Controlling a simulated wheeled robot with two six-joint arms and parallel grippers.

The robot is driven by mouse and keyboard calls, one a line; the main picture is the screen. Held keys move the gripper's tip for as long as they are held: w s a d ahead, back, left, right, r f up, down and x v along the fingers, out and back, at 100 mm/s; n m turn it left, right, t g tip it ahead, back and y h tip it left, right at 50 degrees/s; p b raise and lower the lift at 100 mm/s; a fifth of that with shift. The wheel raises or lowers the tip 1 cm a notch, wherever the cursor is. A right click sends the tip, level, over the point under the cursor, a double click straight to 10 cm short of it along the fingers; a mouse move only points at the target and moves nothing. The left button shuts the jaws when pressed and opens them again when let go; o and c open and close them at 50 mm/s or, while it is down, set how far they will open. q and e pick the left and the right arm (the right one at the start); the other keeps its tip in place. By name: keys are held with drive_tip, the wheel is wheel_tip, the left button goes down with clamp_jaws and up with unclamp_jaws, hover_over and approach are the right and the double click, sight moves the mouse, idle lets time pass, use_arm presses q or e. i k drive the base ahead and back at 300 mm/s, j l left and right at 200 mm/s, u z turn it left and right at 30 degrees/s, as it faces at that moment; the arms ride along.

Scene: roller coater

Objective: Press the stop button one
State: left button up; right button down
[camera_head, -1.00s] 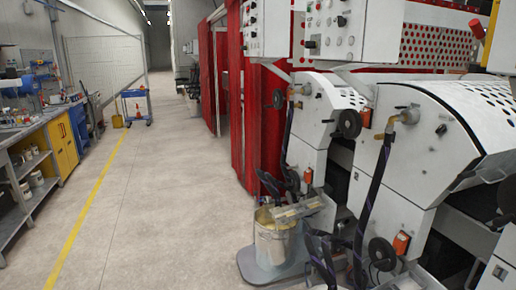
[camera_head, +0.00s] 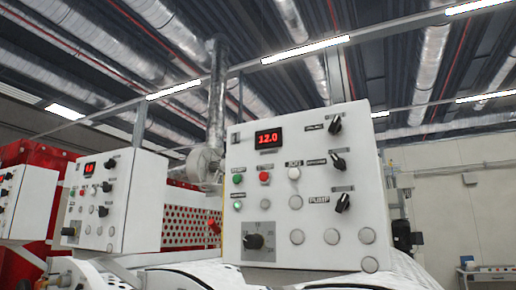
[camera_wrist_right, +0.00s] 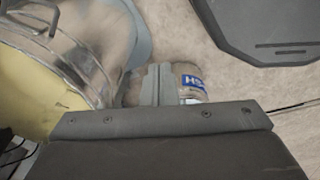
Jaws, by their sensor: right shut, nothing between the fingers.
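A white control box (camera_head: 310,215) fills the middle of the head view. It has a red display reading 12.0, a red button (camera_head: 264,176), green buttons to its left, black switches on the right and several pale buttons. Its small labels are too blurred to read, so I cannot tell which is stop button one. A second, similar white box (camera_head: 125,215) stands at the left. My right gripper (camera_wrist_right: 158,85) shows in the right wrist view, shut and empty, low over the floor and away from the panels. My left gripper is not in view.
In the right wrist view, a metal bucket (camera_wrist_right: 105,35) with yellowish contents is close at the left. A container with a blue label (camera_wrist_right: 191,82) is partly hidden behind the fingers.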

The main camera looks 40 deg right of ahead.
sight(263, 176)
drive_tip(key=z, duration=2.3)
